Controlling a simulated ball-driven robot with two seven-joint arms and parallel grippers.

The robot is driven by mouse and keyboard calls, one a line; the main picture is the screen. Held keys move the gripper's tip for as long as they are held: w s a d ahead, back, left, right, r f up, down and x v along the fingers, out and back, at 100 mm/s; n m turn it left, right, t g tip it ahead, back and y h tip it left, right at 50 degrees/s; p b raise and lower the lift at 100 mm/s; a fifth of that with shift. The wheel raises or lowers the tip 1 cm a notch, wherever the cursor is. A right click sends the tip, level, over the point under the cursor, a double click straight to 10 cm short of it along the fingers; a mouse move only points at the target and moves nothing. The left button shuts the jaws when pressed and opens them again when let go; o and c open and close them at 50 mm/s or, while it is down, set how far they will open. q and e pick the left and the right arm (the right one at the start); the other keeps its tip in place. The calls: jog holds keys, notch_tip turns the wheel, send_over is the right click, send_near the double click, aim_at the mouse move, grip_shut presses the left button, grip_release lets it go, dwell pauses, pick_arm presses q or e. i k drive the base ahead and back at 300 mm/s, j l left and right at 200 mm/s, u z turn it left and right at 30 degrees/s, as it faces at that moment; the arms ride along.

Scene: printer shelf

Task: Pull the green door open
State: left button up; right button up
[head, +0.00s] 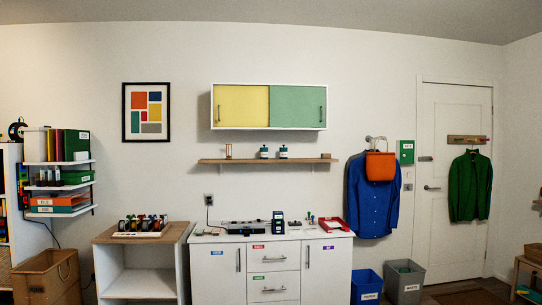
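The green door (296,106) is the right half of a white wall cabinet (268,85) mounted high on the back wall. It lies flat in the cabinet front and looks shut. A dark vertical handle (321,113) sits near its right edge. A yellow door (241,106) fills the left half, with its own dark handle near its left edge. Neither of my grippers is in view.
Below the cabinet is a wooden shelf (220,161) with small jars. Under it stands a white counter (270,267) with tools on top. A wooden-topped open unit (138,280) stands left of it; blue and grey bins (404,283) stand right.

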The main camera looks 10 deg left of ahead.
aim_at(290, 106)
jog(key=i+j, duration=0.25)
jog(key=i, duration=0.25)
jog(key=i+j, duration=0.3)
jog(key=i, duration=0.2)
jog(key=i+j, duration=0.25)
jog(key=i, duration=0.25)
jog(key=i+j, duration=0.25)
jog(key=i, duration=0.25)
jog(key=i+j, duration=0.3)
jog(key=i, duration=0.2)
jog(key=i+j, duration=0.25)
jog(key=i, duration=0.25)
jog(key=z, duration=0.3)
